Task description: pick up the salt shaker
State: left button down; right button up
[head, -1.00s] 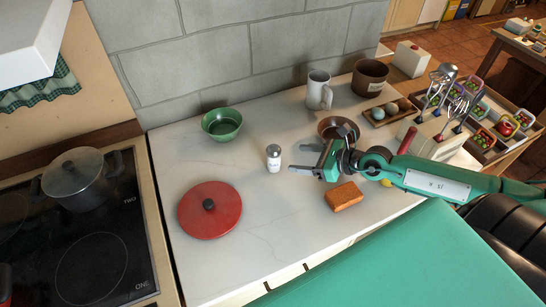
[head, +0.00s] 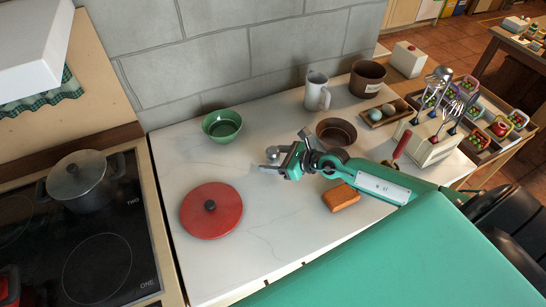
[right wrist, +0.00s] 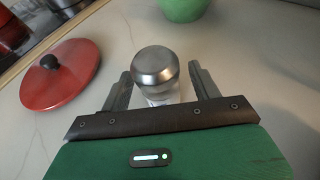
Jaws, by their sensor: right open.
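The salt shaker (right wrist: 155,68) shows in the right wrist view as a rounded silver cap over a pale body. It stands between the two fingers of my right gripper (right wrist: 160,84), with a visible gap to the finger on the right. In the head view my right gripper (head: 270,161) is at the shaker's place on the pale worktop (head: 255,240) and mostly hides it. The right jaws are open around the shaker; its lower body is hidden by the gripper. My left gripper is in neither view.
A red lid (head: 211,211) lies to the left and a green bowl (head: 222,125) stands behind. A brown bowl (head: 336,132) and an orange-brown block (head: 341,197) are near my right arm. A white mug (head: 317,92) stands near the wall. The hob (head: 95,265) is at far left.

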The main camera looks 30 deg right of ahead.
jog(key=shift+x, duration=1.15)
jog(key=c, duration=1.2)
